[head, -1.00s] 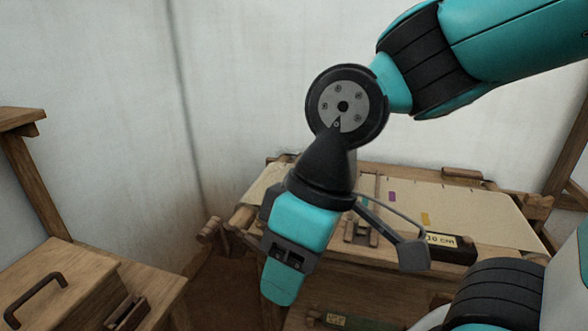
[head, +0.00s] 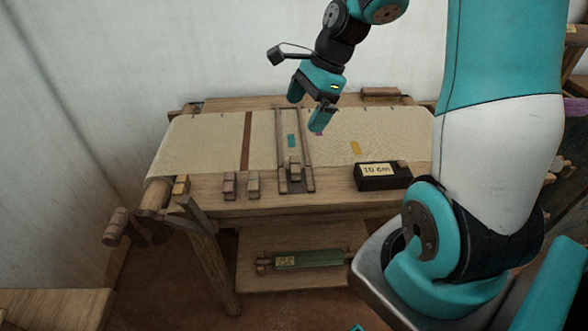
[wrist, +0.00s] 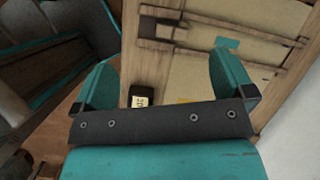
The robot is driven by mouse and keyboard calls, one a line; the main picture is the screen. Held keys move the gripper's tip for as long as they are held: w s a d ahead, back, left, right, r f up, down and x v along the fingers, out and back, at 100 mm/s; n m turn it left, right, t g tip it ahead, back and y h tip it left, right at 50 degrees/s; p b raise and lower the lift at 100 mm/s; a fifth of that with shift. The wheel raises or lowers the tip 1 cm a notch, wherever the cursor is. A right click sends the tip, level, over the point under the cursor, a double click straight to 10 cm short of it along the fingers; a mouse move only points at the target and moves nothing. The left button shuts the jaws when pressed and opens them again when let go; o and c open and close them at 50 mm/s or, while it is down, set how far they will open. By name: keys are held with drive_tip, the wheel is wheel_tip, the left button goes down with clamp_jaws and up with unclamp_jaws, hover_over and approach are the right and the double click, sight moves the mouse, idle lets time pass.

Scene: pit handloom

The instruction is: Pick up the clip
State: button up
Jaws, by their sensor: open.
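Two small wooden clip-like blocks, one on the left (head: 229,186) and one on the right (head: 253,184), stand on the front beam of the loom in the head view. A third, yellowish one (head: 181,185) is near the beam's left end. I cannot tell which is the clip. My gripper (head: 309,105) is open and empty, above the back part of the cloth, away from these blocks. In the wrist view, my open fingers (wrist: 165,80) have nothing held between them.
The cream cloth (head: 205,140) carries a wooden slide frame (head: 281,135) with a small block (head: 295,171). A black box labelled "10 cm" (head: 383,178) stands on the front beam at right. A green-topped piece (head: 306,259) lies on the lower shelf. Wooden handles (head: 117,222) jut out left.

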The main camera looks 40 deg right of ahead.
drive_tip(key=d+f+m, duration=0.3)
drive_tip(key=d+m, duration=0.1)
drive_tip(key=d, duration=0.1)
hover_over(293, 163)
drive_tip(key=s+d, duration=0.1)
drive_tip(key=d, duration=0.1)
drive_tip(key=f, duration=0.9)
drive_tip(key=shift+s+a+f, duration=0.1)
drive_tip(key=shift+a+f, duration=0.05)
drive_tip(key=shift+a, duration=0.05)
drive_tip(key=shift+p+x, duration=0.35)
drive_tip(key=shift+x, duration=2.8)
drive_tip(key=shift+d+f, duration=0.1)
drive_tip(key=shift+d, duration=0.05)
drive_tip(key=c, duration=1)
